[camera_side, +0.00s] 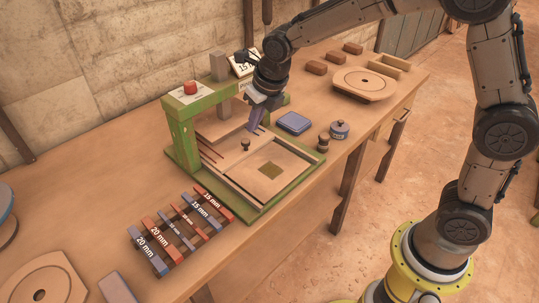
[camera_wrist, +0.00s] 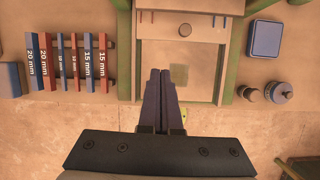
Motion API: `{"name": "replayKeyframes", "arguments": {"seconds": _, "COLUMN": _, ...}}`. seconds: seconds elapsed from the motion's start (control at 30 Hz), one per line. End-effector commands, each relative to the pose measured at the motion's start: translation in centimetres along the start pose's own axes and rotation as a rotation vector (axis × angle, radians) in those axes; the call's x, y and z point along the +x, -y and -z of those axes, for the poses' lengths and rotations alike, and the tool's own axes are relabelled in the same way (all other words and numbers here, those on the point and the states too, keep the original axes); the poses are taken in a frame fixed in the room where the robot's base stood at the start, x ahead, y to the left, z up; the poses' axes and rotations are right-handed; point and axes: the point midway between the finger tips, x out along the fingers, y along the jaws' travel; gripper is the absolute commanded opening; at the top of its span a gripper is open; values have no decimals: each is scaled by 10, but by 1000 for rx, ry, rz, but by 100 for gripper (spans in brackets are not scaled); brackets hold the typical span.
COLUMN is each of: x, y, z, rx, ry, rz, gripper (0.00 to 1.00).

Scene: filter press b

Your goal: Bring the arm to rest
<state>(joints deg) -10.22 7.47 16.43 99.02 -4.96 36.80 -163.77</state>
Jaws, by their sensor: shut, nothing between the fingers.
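My gripper (camera_side: 255,120) is shut and empty, pointing down above the wooden bed of the green-framed press (camera_side: 182,142). In the wrist view the two dark fingers of my gripper (camera_wrist: 160,74) lie together over the front part of the press bed. The press bed carries a sliding wooden plate (camera_side: 250,172) with a small dark knob (camera_side: 245,145) and a greenish square patch (camera_side: 270,170). The fingertips look above the plate; I cannot tell the exact gap. A red button (camera_side: 190,87) sits on top of the press frame.
A rack of red and blue labelled bars (camera_side: 180,229) lies left of the press. A blue tin (camera_side: 294,123), a small brown-topped jar (camera_side: 324,141) and a grey lidded pot (camera_side: 339,130) stand to its right. A round wooden plate (camera_side: 364,84) lies farther back. The bench's front edge is close.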

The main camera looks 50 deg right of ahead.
Motion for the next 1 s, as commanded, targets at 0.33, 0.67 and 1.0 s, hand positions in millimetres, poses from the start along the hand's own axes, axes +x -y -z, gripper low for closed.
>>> {"name": "replayKeyframes", "arguments": {"seconds": 0.33, "x": -148, "y": 53, "z": 61, "rx": 680, "ry": 191, "rz": -70, "gripper": 0}}
{"name": "replayKeyframes", "arguments": {"seconds": 0.67, "x": -190, "y": 75, "z": 146, "rx": 1530, "ry": 205, "rz": -185, "gripper": 0}}
{"name": "replayKeyframes", "arguments": {"seconds": 1.0, "x": -185, "y": 81, "z": 217, "rx": 2375, "ry": 113, "rz": -255, "gripper": 0}}
